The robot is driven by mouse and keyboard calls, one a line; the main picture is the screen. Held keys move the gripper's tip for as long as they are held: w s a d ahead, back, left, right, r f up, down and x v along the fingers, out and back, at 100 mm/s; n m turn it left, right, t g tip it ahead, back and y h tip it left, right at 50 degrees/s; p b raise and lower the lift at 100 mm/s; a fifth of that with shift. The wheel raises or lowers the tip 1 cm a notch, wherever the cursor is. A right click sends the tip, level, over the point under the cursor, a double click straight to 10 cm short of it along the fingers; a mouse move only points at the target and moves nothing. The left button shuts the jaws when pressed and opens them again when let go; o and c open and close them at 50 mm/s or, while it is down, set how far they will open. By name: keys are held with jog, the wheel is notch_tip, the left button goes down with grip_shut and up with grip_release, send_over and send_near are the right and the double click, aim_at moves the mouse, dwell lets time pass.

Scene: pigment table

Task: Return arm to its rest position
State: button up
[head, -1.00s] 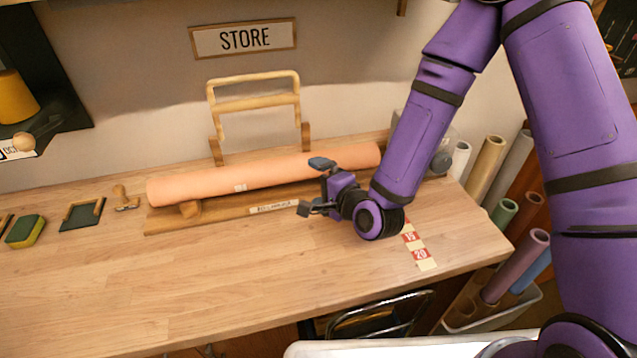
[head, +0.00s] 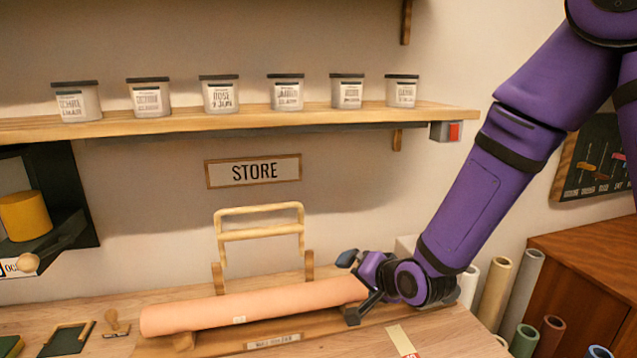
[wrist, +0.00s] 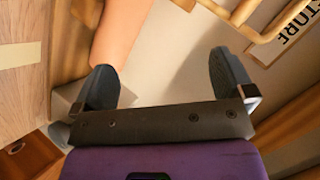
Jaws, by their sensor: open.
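My gripper (head: 350,286) is open at the right end of a peach-coloured roll (head: 250,305) that lies on a wooden holder (head: 225,347) on the table. The purple arm reaches down to it from the upper right. In the wrist view my gripper (wrist: 165,85) shows two dark fingers spread apart with nothing held between them. The roll (wrist: 122,30) shows there beyond the left finger. I cannot tell whether a finger touches the roll.
A wooden shelf (head: 250,121) with several lidded jars hangs above the STORE sign (head: 253,171). A wooden frame (head: 262,232) stands behind the roll. Several upright rolls (head: 494,290) stand at the right. A stamp (head: 114,322) lies at the left.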

jog(key=s+d+r+n+g+h, duration=0.25)
jog(key=s+d+r+h, duration=0.35)
jog(key=d+r, duration=0.75)
jog(key=s+d+r+n, duration=0.1)
jog(key=s+d+r, duration=0.1)
jog(key=s, duration=0.4)
jog(key=s+d+r+g, duration=0.1)
jog(key=s+d+r, duration=0.2)
jog(key=s, duration=0.4)
jog(key=s+d+r+n+g, duration=0.1)
jog(key=s+d+r, duration=0.2)
jog(key=s, duration=0.4)
jog(key=shift+r+n, duration=0.35)
jog(key=shift+r, duration=0.05)
